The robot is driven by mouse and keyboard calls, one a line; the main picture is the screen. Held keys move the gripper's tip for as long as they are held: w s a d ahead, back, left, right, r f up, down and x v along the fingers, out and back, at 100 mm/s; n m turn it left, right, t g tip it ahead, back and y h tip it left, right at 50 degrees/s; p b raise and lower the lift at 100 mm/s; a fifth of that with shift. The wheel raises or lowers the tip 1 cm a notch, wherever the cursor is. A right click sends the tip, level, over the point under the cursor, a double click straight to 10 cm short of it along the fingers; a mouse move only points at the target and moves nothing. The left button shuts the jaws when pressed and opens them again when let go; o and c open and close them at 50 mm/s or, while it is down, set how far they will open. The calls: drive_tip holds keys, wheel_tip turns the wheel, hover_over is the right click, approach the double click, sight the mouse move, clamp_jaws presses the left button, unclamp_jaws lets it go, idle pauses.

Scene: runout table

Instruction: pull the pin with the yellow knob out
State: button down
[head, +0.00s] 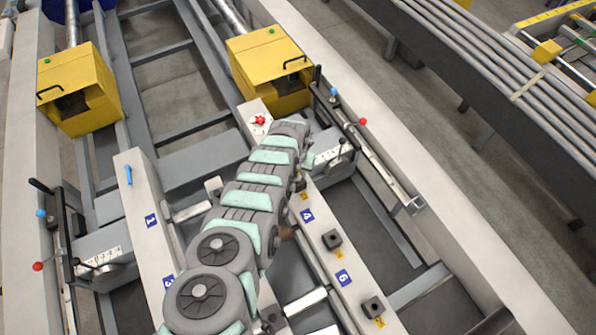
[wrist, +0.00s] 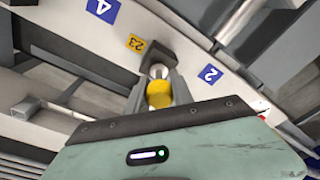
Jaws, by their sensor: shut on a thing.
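In the wrist view, the yellow knob (wrist: 159,95) sits between the two grey fingers of my gripper (wrist: 158,88), which is shut on it. A round silver metal part (wrist: 158,70) shows just beyond the knob, in line with it. The pin's shaft and its hole are hidden, so I cannot tell how deep the pin sits. In the head view my arm covers the knob and most of the gripper, above the right-hand pale beam.
A yellow tag 23 (wrist: 136,42) and blue plates 4 (wrist: 103,8) and 2 (wrist: 210,74) lie around the gripper. A red knob (head: 258,120) and a yellow housing (head: 268,68) stand farther up. Dark square blocks (head: 332,239) line the beam below.

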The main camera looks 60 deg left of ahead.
wheel_tip(320, 180, up, 9)
drive_tip(key=p, duration=0.9)
drive_tip(key=shift+r, duration=0.2)
